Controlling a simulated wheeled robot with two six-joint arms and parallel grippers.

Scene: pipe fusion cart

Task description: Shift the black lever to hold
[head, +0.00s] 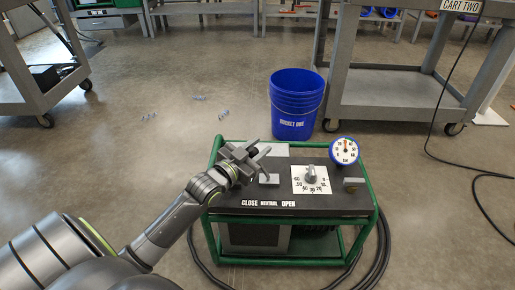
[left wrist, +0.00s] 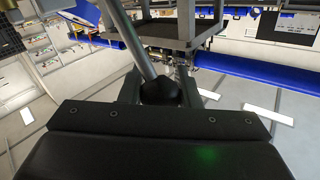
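The black lever shows in the left wrist view as a grey rod with a rounded black knob (left wrist: 160,91). The knob sits between the two fingers of my left gripper (left wrist: 160,88); I cannot tell whether they press on it. In the head view my left gripper (head: 254,158) is over the left back part of the cart top (head: 235,199), and it hides most of the lever. The front label (head: 268,203) reads CLOSE, NEUTRAL, OPEN; I see no hold marking. My right gripper is not in view.
On the green-framed cart are a white dial plate with a grey knob (head: 311,178) and a blue-rimmed gauge (head: 344,151). A blue bucket (head: 296,103) stands behind it. Black hoses (head: 380,250) lie on the floor to the right. Grey carts stand further back.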

